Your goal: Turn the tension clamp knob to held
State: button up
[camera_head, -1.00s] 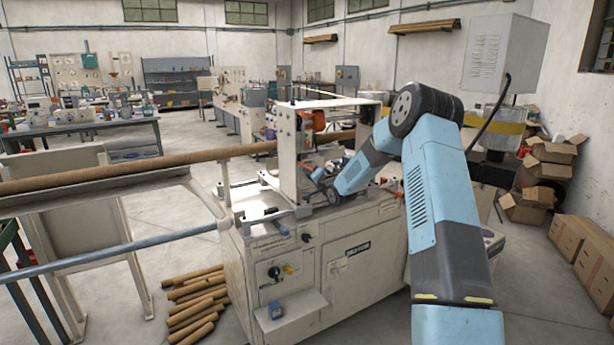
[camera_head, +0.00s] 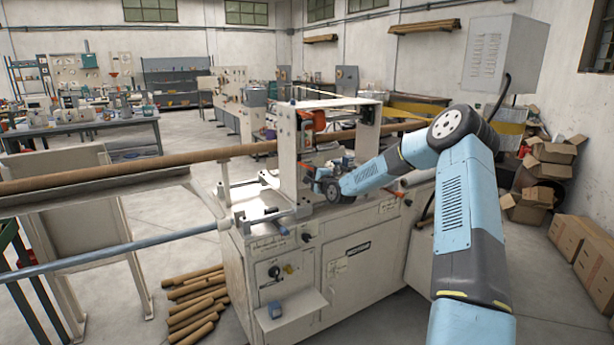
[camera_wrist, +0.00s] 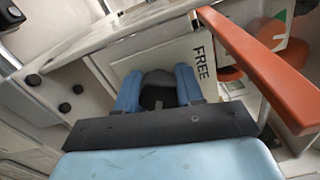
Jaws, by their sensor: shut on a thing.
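In the wrist view a dark, rounded knob (camera_wrist: 158,96) sits between my two blue fingers, and my gripper (camera_wrist: 158,84) is shut on it. The word FREE is printed on a pale plate (camera_wrist: 228,75) just right of the right finger. No word for held shows, and any pointer mark on the knob is hidden or too dark to tell. In the head view the end of my arm is at the top of the cream winder machine (camera_head: 345,268), by its upright frame. The knob is hidden there behind my wrist.
A long orange bar (camera_wrist: 262,55) slants close to the right of my gripper in the wrist view. Small black knobs (camera_wrist: 64,107) are on a panel at the left. In the head view a brown tube (camera_head: 130,170) runs into the machine from the left.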

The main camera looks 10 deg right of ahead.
jog(key=shift+d+f+m, duration=0.15)
jog(key=shift+d+m, duration=0.25)
jog(key=shift+d, duration=0.15)
jog(key=o, duration=0.8)
jog(key=shift+w+f, duration=0.1)
jog(key=shift+o, duration=1.2)
jog(key=shift+a, duration=0.3)
jog(key=v, duration=1.4)
jog(key=shift+a, duration=0.1)
